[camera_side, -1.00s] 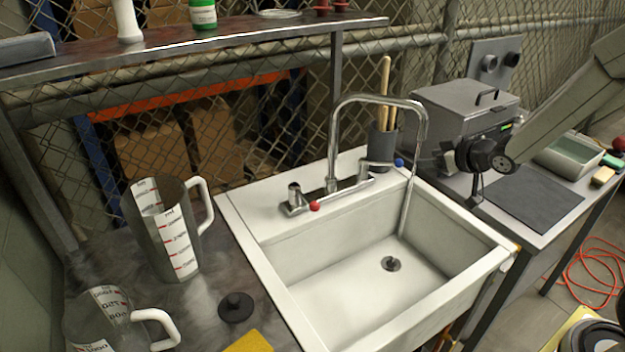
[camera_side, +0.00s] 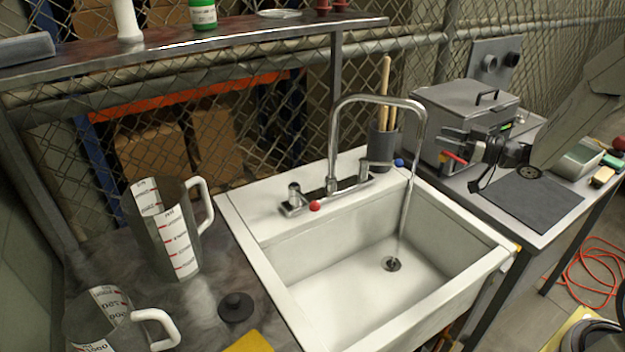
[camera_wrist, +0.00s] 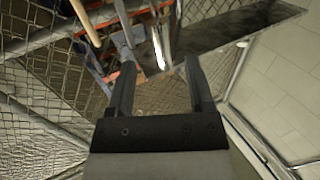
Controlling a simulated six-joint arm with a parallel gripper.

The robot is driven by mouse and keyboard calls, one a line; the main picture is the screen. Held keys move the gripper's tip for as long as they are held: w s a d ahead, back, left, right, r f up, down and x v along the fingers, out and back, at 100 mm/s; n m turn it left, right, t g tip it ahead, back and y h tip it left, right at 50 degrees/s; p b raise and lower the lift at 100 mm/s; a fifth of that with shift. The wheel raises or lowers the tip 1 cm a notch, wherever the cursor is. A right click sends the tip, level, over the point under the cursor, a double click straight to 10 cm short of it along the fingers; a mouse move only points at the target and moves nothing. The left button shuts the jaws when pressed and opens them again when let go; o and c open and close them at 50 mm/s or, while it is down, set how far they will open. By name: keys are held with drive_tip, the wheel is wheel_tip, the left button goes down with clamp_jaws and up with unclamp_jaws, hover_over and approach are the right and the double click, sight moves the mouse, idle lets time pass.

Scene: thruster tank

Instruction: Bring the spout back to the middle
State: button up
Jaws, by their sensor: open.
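The spout (camera_side: 380,99) is a chrome arch on the faucet at the back of the white sink (camera_side: 255,250). It swings out to the right, and a thin water stream (camera_side: 403,210) falls from its tip to the drain (camera_side: 391,264). The faucet has a red-tipped lever (camera_side: 315,206) and a blue-tipped lever (camera_side: 398,162). My gripper (camera_side: 472,166) is to the right of the spout, apart from it, in front of the grey tank. In the wrist view my gripper (camera_wrist: 156,70) is open with nothing between its fingers; I cannot clearly make out the spout there.
The grey lidded tank (camera_side: 465,105) with a red handle (camera_side: 455,157) stands right of the sink. A dark pot with wooden sticks (camera_side: 382,145) stands behind the spout. Measuring jugs (camera_side: 165,235) stand at left. A shelf (camera_side: 200,42) hangs at the back left. The dark mat (camera_side: 530,200) is bare.

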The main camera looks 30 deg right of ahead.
drive_tip(key=shift+w, duration=0.1)
drive_tip(key=x, duration=0.7)
drive_tip(key=shift+w+a, duration=0.2)
drive_tip(key=shift+w, duration=0.05)
clamp_jaws()
idle(1.5)
